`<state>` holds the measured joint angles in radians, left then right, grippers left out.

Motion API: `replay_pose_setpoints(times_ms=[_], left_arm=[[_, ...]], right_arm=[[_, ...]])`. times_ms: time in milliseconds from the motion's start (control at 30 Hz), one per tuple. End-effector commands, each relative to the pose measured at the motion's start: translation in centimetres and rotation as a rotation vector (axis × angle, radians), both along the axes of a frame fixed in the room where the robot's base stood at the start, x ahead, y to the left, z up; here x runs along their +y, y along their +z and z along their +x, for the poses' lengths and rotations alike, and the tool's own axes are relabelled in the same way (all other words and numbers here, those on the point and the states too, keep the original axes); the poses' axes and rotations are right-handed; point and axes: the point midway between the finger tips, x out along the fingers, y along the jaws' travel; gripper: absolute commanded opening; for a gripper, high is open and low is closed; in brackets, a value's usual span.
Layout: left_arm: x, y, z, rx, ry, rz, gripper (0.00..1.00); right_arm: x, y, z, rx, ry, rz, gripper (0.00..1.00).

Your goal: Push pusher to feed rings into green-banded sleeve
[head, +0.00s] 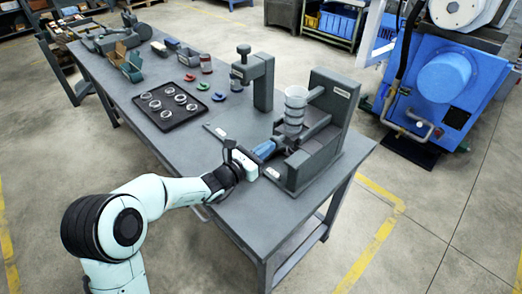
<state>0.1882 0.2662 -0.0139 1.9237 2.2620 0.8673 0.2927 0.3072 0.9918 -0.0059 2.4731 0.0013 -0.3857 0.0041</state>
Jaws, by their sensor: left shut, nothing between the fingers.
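The grey feeding fixture (331,110) stands at the right end of the bench. A clear, upright, ringed sleeve or stack (295,112) stands on it; I cannot make out a green band. A blue part (264,149), which looks like the pusher's handle, lies low at the fixture's left side. My left gripper (247,165) is shut and empty, just left of the fixture and close to the blue part. I cannot tell whether they touch. The fingertips are small and partly hidden. My right gripper is not in view.
A black tray (165,124) with several metal rings lies mid-bench. Small red, green and blue pieces (204,86) lie beside it. A grey post-like stand (262,84) is behind the fixture. Boxes (127,64) sit farther back. A blue machine (445,82) stands beyond the bench.

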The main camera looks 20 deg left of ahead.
Motion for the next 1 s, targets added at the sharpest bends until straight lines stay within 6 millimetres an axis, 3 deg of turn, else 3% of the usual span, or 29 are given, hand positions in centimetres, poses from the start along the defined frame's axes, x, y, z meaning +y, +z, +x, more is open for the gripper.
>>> replay_pose_setpoints(times_ms=[500, 1000], left_arm=[[0.0, 0.1, -0.1, -0.003, -0.002, 0.0, 0.0], [1.3, 0.0, -3.3, -0.003, -0.002, 0.0, 0.0]], right_arm=[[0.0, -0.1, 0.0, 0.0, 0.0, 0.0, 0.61], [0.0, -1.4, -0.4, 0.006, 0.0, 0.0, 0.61]])
